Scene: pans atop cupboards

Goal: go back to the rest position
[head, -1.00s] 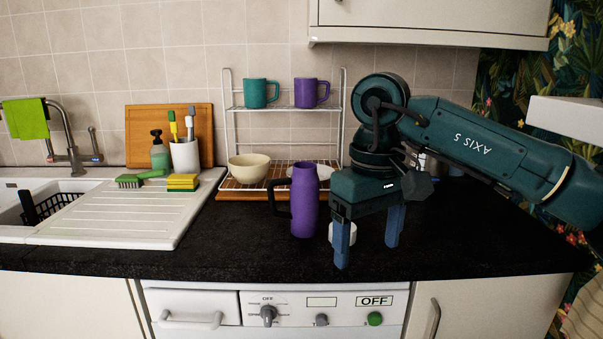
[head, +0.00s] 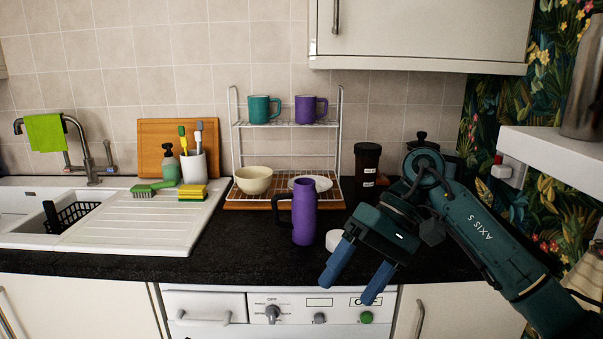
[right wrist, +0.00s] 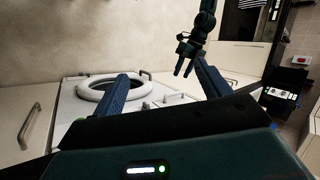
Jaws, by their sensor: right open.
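My right gripper (head: 348,291) is open and empty in the head view, in front of the counter's front edge, its blue fingers pointing down and left. Its two fingers also frame the right wrist view (right wrist: 160,72), with nothing between them. My left gripper (right wrist: 183,71) shows small at the top of the right wrist view, its fingers apart and nothing visible between them. It is out of the head view. A tall purple flask with a handle (head: 304,215) stands upright on the black counter, left of my right gripper and apart from it. A white round object (head: 334,239) sits beside it.
A wire rack (head: 284,124) holds a teal mug (head: 259,108) and a purple mug (head: 305,108). A bowl (head: 253,180) is below. A dark jar (head: 367,171) stands behind my right arm. A white shelf (head: 545,150) juts out at right. Appliance fronts lie below the counter.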

